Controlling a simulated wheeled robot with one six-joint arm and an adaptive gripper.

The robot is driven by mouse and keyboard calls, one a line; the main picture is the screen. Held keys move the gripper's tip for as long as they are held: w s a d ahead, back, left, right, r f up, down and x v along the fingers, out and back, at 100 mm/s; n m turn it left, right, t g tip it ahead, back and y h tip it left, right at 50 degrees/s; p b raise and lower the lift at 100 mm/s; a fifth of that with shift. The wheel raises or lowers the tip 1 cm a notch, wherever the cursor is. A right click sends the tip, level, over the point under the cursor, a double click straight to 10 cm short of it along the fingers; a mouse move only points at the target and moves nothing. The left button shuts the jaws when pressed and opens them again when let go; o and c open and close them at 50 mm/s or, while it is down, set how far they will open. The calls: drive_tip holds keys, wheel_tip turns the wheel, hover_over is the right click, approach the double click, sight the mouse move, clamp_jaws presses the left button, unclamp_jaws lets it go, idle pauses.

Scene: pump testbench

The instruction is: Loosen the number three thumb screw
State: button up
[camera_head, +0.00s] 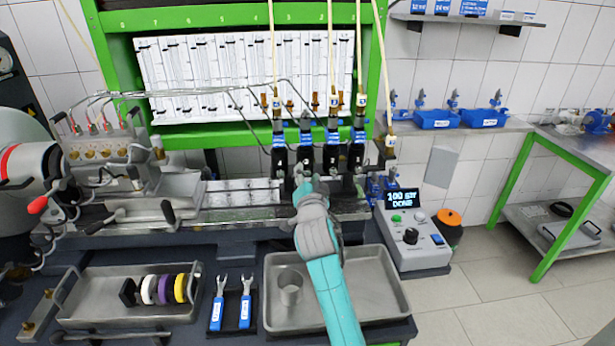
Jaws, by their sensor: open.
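A row of upright black and silver injector units with blue collars stands on the bench rail; one of them (331,150) is right of the middle. The thumb screws at their lower front are too small to tell apart, and I cannot make out which one is number three. My gripper (305,182) reaches from below to the base of the second unit from the left (305,145). It is open. It covers the lower front of that unit, so contact with a screw cannot be told.
A steel tray (390,290) with a metal cup (290,288) lies under my arm. Two blue-handled wrenches (232,305) and a tray of colored rings (95,315) are to its left. A control box (413,240) reading "100 BST DONE" stands at right.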

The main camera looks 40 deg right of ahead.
clamp_jaws()
drive_tip(key=shift+n, duration=0.3)
drive_tip(key=n, duration=0.4)
drive_tip(key=shift+n, duration=0.3)
drive_tip(key=n, duration=0.4)
drive_tip(key=shift+n, duration=0.3)
drive_tip(key=n, duration=1.4)
drive_tip(key=shift+n, duration=0.4)
